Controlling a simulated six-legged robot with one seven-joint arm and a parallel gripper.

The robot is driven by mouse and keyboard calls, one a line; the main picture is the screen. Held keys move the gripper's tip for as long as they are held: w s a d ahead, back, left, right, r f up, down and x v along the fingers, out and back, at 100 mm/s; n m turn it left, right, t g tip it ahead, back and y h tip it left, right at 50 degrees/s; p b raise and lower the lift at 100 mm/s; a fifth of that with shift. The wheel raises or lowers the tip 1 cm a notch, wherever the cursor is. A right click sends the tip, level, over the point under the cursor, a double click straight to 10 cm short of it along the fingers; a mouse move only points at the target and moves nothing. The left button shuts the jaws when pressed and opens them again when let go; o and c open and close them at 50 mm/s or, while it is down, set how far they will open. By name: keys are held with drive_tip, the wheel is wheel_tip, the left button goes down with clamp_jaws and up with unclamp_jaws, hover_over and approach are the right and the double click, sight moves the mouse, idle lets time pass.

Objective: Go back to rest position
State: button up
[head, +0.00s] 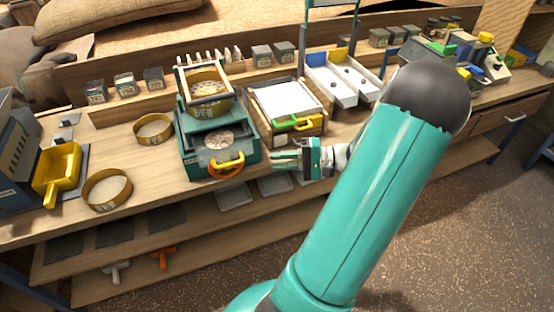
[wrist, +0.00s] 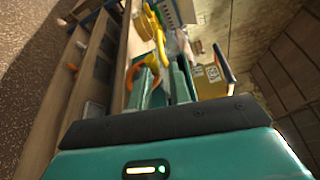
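My gripper (head: 274,158) is at the front of the bench, extended to the left, just right of the teal sieve box (head: 199,164). Its fingers look slightly apart with nothing visible between them. In the wrist view my gripper (wrist: 162,85) points toward the orange ring handle (wrist: 138,72) and a yellow handle (wrist: 158,40). The same orange ring handle (head: 226,171) and yellow handle (head: 228,160) are on the box front in the head view. I cannot tell how close the fingertips are to the box.
Round sieves (head: 107,189), a yellow scoop (head: 58,171) and white bins (head: 344,81) stand on the bench. A lower shelf (head: 130,255) runs below. Open floor (head: 480,210) lies right.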

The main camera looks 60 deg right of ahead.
idle(0.3)
drive_tip(key=w+a+r+n+g+h, duration=0.1)
drive_tip(key=w+a+r+n+g, duration=0.15)
drive_tip(key=a+g, duration=0.5)
drive_tip(key=w+a+r+n+g+h, duration=0.1)
drive_tip(key=w+a+n+g, duration=0.3)
drive_tip(key=a, duration=0.7)
drive_tip(key=s+a+r+n+t+h, duration=0.3)
drive_tip(key=a+r+n+h, duration=0.4)
drive_tip(key=a+r, duration=0.4)
drive_tip(key=a, duration=0.3)
drive_tip(key=shift+a+h, duration=0.3)
drive_tip(key=shift+a, duration=0.1)
drive_tip(key=shift+s+d, duration=0.1)
